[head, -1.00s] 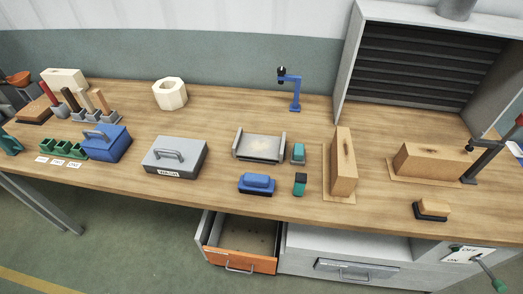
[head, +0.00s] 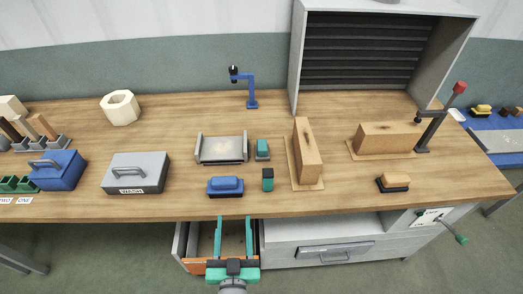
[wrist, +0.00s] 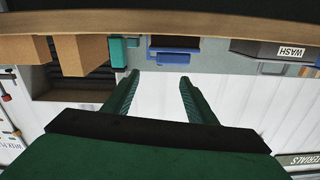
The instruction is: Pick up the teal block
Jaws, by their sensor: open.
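Two small teal blocks stand on the wooden workbench (head: 150,207). The front teal block (head: 268,184) has a dark part and stands near the bench's front edge. The rear teal block (head: 263,148) has a grey part and stands just behind it. I cannot tell which one the task names. The wrist view looks upside down and shows a teal block (wrist: 118,52) beside wooden blocks. My gripper (head: 233,222) is open and empty, in front of the bench edge and left of the blocks. Its fingers also show in the wrist view (wrist: 158,80), apart from everything.
A blue block (head: 226,186) on a dark base lies left of the front teal block. A grey tray (head: 200,152) stands behind it. A tall wooden block (head: 307,150) stands close on the right.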

